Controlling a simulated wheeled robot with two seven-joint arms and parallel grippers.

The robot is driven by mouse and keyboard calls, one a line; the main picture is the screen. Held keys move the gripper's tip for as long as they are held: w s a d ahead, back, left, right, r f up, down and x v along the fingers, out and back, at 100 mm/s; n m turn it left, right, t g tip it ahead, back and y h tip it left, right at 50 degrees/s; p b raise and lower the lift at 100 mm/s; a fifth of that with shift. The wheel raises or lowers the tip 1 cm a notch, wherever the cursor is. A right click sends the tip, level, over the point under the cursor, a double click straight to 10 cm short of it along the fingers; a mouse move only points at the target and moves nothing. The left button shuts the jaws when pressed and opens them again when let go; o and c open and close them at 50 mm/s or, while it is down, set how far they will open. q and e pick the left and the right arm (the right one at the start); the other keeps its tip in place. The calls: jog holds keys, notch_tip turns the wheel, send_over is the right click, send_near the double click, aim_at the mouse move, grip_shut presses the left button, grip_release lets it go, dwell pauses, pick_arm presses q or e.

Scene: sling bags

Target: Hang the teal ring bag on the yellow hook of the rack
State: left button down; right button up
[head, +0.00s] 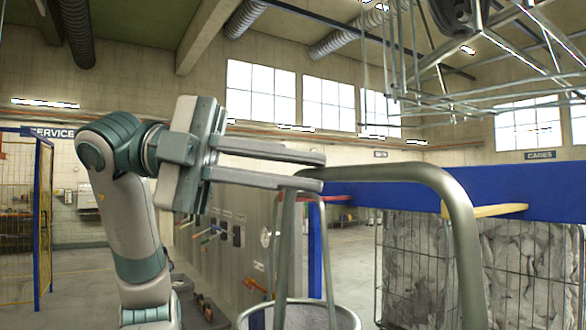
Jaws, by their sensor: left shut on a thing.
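My left gripper (318,172) is in the middle of the head view, its two long fingers pointing right and shut on the upper part of the bag's straps. The teal ring bag (346,318) hangs below the fingers; its grey-green rim shows at the bottom edge and its body is cut off. Its straps (329,255) rise from the rim towards the fingertips. The blue rack (420,201) stands behind to the right. Its yellow hook (486,211) is a horizontal bar, to the right of the gripper and apart from the bag. My right gripper is out of view.
A red hook (336,198) sits left on the rack. Wire cages (425,265) with grey contents stand behind. A tool panel (215,240) is left.

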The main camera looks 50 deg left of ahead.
pick_arm(q)
jog(key=shift+w, duration=0.45)
jog(key=shift+w+d, duration=0.15)
jog(key=shift+w, duration=0.85)
jog(key=w+d+f+b, duration=0.1)
jog(key=w+f+b, duration=0.1)
jog(key=w, duration=1.7)
jog(key=shift+d+f, duration=0.2)
jog(key=shift+f, duration=0.5)
dwell(0.4)
